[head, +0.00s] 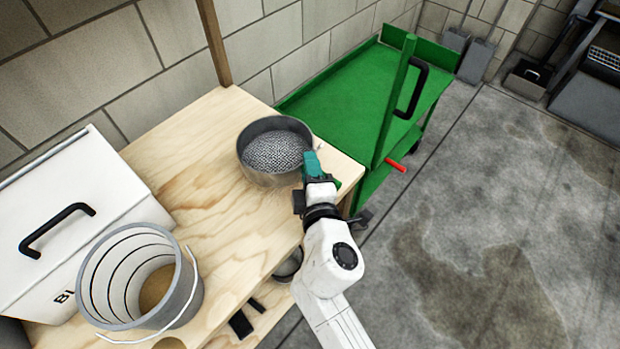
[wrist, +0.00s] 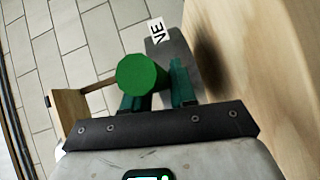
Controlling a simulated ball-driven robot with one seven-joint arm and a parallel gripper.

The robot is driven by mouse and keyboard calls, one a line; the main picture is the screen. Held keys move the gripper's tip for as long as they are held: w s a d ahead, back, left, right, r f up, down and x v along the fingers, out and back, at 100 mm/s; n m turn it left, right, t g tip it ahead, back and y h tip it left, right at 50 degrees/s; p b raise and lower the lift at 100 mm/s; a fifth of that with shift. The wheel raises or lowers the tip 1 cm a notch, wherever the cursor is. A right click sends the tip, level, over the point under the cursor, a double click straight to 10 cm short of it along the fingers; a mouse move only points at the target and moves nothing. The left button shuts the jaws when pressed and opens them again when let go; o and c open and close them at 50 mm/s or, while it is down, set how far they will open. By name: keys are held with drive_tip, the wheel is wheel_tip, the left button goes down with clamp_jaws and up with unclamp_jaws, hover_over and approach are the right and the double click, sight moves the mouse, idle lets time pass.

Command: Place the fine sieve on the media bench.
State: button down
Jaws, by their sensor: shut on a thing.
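The fine sieve (head: 274,152) is a round grey metal pan with a mesh floor. It is level, over the right part of the pale wooden media bench (head: 205,140). My gripper (head: 311,167), with teal fingers, is shut on the sieve at its near right side. A green round end covers part of the left finger. A dark shadow lies on the wood beside the sieve; I cannot tell whether the sieve touches the bench.
A grey bucket (head: 187,290) and a white lidded box (head: 75,215) stand on the left of the bench. A wooden post (head: 214,40) rises behind. A green cart (head: 335,85) with an upright handle is close on the right. Bare wood lies between bucket and sieve.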

drive_tip(key=shift+w+f+b, duration=0.2)
drive_tip(key=shift+f+b, duration=0.55)
drive_tip(key=shift+f, duration=0.95)
drive_tip(key=c, duration=0.9)
unclamp_jaws()
drive_tip(key=shift+f, duration=0.1)
drive_tip(key=v, duration=1.2)
